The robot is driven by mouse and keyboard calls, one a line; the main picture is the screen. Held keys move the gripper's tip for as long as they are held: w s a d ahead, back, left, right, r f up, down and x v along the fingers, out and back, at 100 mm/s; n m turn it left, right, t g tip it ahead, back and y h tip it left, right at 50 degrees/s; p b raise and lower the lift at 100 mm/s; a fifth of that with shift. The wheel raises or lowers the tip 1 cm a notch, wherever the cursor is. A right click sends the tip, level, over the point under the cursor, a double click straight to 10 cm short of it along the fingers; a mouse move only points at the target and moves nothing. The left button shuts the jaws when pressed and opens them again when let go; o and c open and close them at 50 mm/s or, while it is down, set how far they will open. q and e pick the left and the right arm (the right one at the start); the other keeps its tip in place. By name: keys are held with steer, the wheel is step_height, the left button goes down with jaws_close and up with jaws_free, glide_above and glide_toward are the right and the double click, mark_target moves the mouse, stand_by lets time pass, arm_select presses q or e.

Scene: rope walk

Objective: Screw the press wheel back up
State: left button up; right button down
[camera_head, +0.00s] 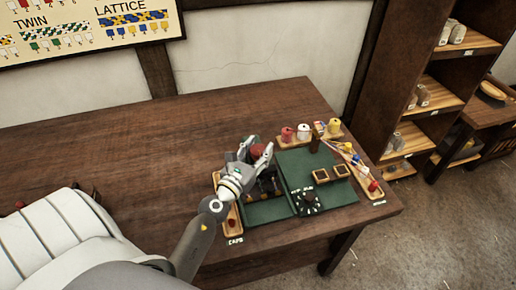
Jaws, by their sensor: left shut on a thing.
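The press (266,187) is a dark frame standing on the left part of a green mat, partly hidden behind my left gripper. The red press wheel (257,150) is at its top. My left gripper (257,154) comes in from the lower left and is shut on the wheel, with a finger on each side of it. The lower part of the press and its screw are too small and covered to read clearly. My right gripper is not in view.
The green mat (300,160) also bears a round black dial (307,202) and two small wooden frames. Spools (304,131) stand behind it. A tray of coloured pieces (366,177) lies right, a caps tray (233,222) left. The table's (170,130) left half is mostly bare.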

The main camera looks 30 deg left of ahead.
arm_select(q)
steer(key=o, duration=1)
steer(key=shift+o, duration=0.2)
steer(key=shift+s, duration=0.15)
steer(key=s+d, duration=0.1)
steer(key=s, duration=1)
steer(key=shift+s, duration=0.35)
